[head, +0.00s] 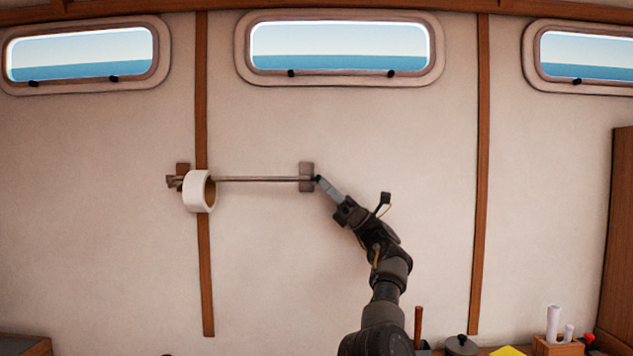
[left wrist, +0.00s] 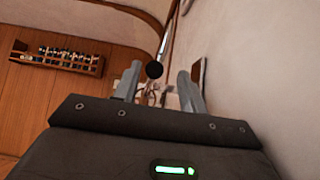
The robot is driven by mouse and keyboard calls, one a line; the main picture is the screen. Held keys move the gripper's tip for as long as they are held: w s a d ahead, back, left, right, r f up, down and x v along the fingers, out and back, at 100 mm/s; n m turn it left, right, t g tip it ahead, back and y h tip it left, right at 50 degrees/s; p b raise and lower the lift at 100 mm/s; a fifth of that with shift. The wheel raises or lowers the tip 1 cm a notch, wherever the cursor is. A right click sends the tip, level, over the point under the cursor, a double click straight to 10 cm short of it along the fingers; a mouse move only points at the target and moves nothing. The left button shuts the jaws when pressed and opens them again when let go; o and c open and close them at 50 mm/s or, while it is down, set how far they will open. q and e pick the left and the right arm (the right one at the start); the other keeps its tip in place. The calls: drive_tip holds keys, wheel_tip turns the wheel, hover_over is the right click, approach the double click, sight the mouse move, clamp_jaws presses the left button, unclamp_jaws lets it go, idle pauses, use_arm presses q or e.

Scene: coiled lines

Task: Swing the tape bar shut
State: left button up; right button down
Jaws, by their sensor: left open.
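The tape bar (head: 262,179) is a thin, roughly level rod along the wall, with a white tape roll (head: 191,192) hanging near its left end. In the left wrist view the black knob (left wrist: 154,70) shows between the open fingers, with a gap to the right finger. My right gripper is out of view.
Wooden wall strips (head: 205,260) run down the wall, one behind the tape roll. Below at the right are a lidded pot (head: 461,345) and a wooden holder with rolls (head: 558,346). The wall around the bar is clear.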

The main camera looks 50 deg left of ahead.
use_arm(q)
drive_tip(key=b+v, duration=0.1)
drive_tip(key=v, duration=0.4)
drive_tip(key=shift+w+d+f, duration=0.2)
drive_tip(key=shift+w+f, duration=0.05)
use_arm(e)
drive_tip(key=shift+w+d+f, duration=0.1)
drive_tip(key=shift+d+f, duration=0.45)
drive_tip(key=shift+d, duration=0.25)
